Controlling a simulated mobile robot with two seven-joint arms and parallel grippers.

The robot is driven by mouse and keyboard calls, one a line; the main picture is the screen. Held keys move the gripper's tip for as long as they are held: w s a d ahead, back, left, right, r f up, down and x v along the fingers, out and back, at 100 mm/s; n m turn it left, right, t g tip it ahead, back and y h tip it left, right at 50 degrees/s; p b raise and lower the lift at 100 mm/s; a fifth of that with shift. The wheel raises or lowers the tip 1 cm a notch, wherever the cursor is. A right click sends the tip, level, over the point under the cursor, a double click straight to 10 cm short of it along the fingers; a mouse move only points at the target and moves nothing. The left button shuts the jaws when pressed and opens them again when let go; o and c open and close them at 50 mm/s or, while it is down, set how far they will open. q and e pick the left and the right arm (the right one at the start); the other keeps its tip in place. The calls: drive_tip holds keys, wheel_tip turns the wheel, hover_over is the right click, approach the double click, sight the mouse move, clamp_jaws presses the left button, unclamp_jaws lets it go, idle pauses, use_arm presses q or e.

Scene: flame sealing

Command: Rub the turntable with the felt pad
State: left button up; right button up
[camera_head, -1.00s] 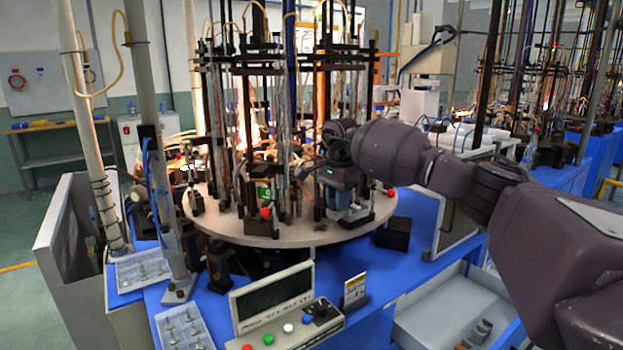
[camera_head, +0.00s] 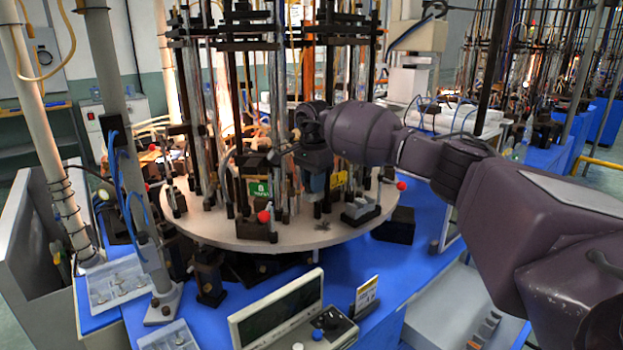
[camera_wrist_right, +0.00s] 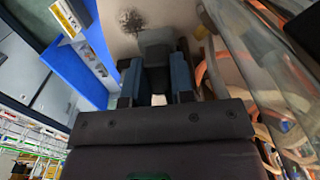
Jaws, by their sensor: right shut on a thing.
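The round beige turntable (camera_head: 205,228) carries tall rods and black fixtures, and its front rim is bare. A dark speckled smudge (camera_head: 322,227) lies on its top near the front; the smudge also shows in the right wrist view (camera_wrist_right: 132,20). My right gripper (camera_head: 315,185) is over the turntable, behind the smudge, among the fixtures. In the right wrist view its blue fingers (camera_wrist_right: 156,75) are shut on a grey block, which looks like the felt pad (camera_wrist_right: 156,42). The pad is close to the smudge; I cannot tell whether it touches the turntable. My left gripper is out of view.
A red ball knob (camera_head: 264,216) and a small grey block fixture (camera_head: 361,212) stand on either side of the smudge. Glass tubes (camera_wrist_right: 245,45) and orange hoses are close at the right in the wrist view. A control box (camera_head: 280,315) stands in front.

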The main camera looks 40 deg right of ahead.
sight(313, 201)
wheel_tip(313, 201, down, 4)
drive_tip(key=shift+r, duration=0.25)
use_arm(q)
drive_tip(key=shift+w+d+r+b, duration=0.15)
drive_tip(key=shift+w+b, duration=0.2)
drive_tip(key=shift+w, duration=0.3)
use_arm(e)
drive_tip(key=shift+f, duration=0.8)
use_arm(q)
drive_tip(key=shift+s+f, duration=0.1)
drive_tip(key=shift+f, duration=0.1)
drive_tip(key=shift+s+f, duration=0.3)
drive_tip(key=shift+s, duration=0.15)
use_arm(e)
drive_tip(key=shift+f, duration=0.1)
drive_tip(key=shift+f, duration=0.15)
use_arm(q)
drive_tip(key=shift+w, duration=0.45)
use_arm(e)
drive_tip(key=shift+f, duration=0.35)
use_arm(q)
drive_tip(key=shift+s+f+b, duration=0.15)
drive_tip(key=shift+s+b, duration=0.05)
drive_tip(key=shift+b, duration=0.1)
use_arm(e)
drive_tip(key=shift+f, duration=0.3)
